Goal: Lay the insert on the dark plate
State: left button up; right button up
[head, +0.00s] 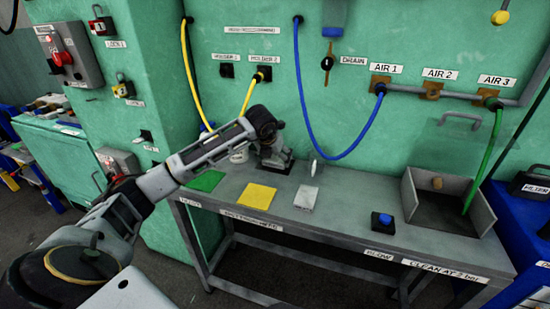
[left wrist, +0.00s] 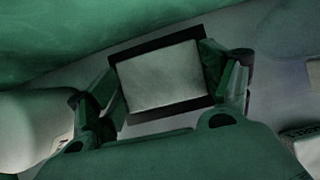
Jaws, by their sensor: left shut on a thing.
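The insert (left wrist: 160,77) is a pale grey rectangular block, seen from above in the left wrist view. My left gripper (left wrist: 161,80) is shut on it, with one finger at each short side. The dark plate (left wrist: 168,111) shows as a dark border around the insert, below it. I cannot tell whether the insert touches the plate. In the head view my left gripper (head: 274,158) is low over the back of the bench and hides the insert. My right gripper is not in view.
On the grey bench lie a green pad (head: 205,181), a yellow pad (head: 257,196) and a pale grey pad (head: 306,198). A white round thing (head: 314,166) stands right of my gripper. A blue button (head: 382,221) and an open grey bin (head: 465,213) are farther right.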

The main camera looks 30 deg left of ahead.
pick_arm(q)
jog(key=o, duration=1.3)
jog(key=shift+c, duration=0.2)
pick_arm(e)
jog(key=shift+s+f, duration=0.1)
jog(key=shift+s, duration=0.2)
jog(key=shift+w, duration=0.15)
pick_arm(q)
jog(key=shift+s+r, duration=0.3)
jog(key=shift+r, duration=0.2)
jog(key=p+v, duration=0.1)
jog(key=v, duration=1)
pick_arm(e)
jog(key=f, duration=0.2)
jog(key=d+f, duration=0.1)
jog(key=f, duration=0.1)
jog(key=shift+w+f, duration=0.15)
pick_arm(q)
jog(key=shift+f, duration=0.1)
